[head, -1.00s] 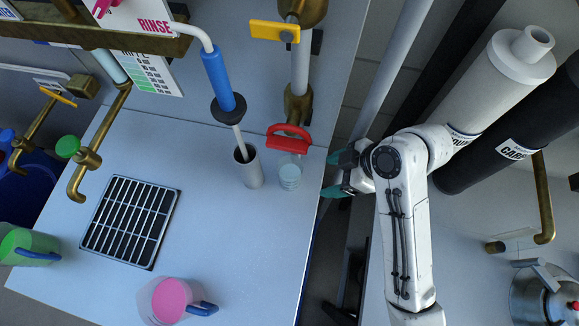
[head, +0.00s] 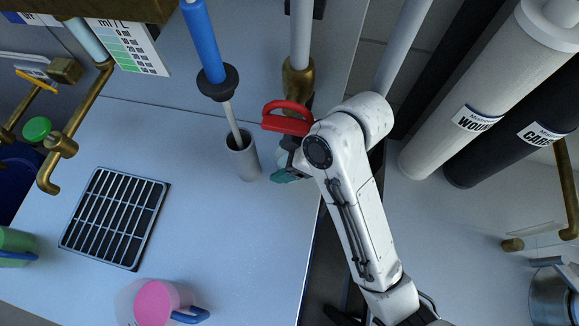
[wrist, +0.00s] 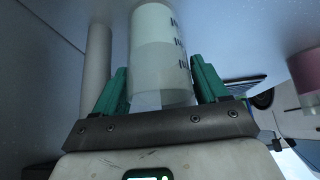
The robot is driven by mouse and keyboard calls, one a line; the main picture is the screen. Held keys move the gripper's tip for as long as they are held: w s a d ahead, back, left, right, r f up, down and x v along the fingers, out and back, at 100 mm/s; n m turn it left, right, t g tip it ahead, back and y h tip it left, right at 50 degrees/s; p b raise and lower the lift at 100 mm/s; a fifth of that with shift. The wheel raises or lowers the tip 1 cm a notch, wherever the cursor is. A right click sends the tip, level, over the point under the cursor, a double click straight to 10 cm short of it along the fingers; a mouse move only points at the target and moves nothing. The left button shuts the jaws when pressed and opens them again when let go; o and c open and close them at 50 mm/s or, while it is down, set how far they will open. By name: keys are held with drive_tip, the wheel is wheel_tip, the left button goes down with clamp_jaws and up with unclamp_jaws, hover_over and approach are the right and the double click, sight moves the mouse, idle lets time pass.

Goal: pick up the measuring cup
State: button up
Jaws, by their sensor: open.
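The measuring cup (wrist: 158,40) is a clear, pale cylinder with dark marks on its side, between my open fingers in the wrist view. My gripper (wrist: 160,72) is open, with one green finger on each side of the cup. A narrow gap shows at the left finger; I cannot tell whether the right finger touches. In the head view my gripper (head: 284,174) is at the counter's right edge, below a red handle (head: 287,118). My arm hides the cup there.
A grey tube holder (head: 243,158) with a blue-handled rod stands just left of my gripper. A pink cup (head: 155,302) stands at the front and a green cup (head: 15,245) at the left edge. A drain grate (head: 114,219) lies left. The middle counter is clear.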

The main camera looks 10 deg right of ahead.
drive_tip(key=shift+a+f, duration=0.1)
drive_tip(key=shift+c, duration=0.2)
drive_tip(key=c, duration=0.9)
